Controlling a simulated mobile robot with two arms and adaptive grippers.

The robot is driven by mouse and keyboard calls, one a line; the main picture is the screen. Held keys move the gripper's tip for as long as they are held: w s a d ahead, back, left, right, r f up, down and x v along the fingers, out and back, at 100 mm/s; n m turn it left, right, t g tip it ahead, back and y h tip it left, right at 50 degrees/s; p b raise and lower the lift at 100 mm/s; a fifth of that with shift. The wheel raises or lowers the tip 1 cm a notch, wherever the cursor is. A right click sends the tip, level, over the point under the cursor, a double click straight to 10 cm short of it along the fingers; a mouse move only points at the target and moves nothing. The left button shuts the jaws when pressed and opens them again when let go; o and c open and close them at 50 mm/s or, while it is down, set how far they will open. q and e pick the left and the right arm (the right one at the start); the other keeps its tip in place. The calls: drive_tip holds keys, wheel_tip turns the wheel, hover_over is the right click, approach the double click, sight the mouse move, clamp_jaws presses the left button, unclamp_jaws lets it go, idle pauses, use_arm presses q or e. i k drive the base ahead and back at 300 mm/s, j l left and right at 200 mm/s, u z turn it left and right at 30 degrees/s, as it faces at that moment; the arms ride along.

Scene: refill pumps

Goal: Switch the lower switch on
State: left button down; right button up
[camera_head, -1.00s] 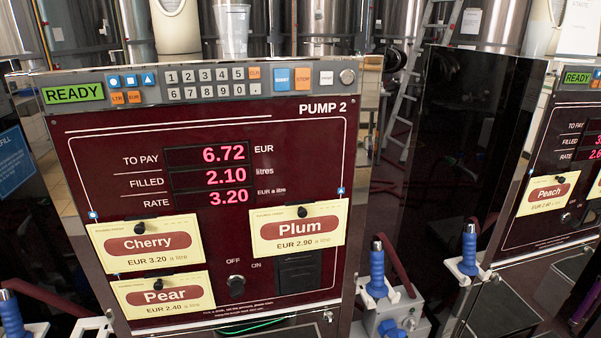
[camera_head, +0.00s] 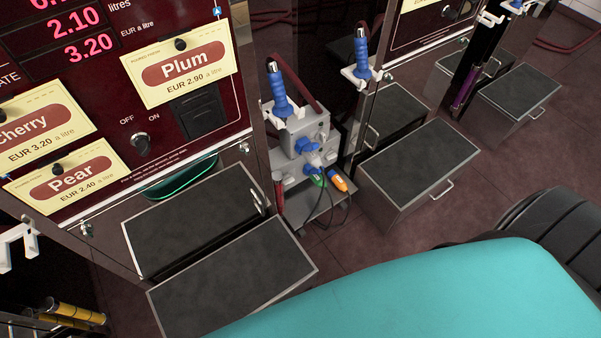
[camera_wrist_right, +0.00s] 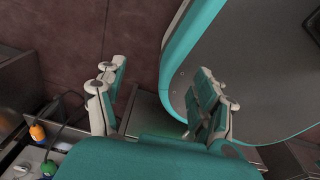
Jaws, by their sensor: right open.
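A small round dark switch knob (camera_head: 140,143) sits low on the dark red pump panel (camera_head: 225,82) in the head view. The labels OFF and ON are above it, to its left and right. Its setting is too small to tell. My right gripper (camera_wrist_right: 160,100) is open and empty in the right wrist view, its two teal and light-grey fingers apart. It points down over the floor and a dark step, away from the panel. The right gripper does not show in the head view. My left gripper is in neither view.
Cherry, Pear and Plum (camera_head: 182,66) cards surround the knob, with a black square fitting (camera_head: 199,112) to its right. Dark steps (camera_head: 235,285) stand below. A blue nozzle (camera_head: 278,90) and a grey box with coloured plugs (camera_head: 305,160) stand right of the panel.

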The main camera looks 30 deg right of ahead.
sight(329, 156)
drive_tip(key=k+l, duration=0.4)
drive_tip(key=l+z, duration=0.15)
drive_tip(key=l, duration=1.15)
drive_tip(key=i+l, duration=0.2)
drive_tip(key=i, duration=0.25)
drive_tip(key=i+l+z, duration=0.1)
drive_tip(key=i, duration=0.4)
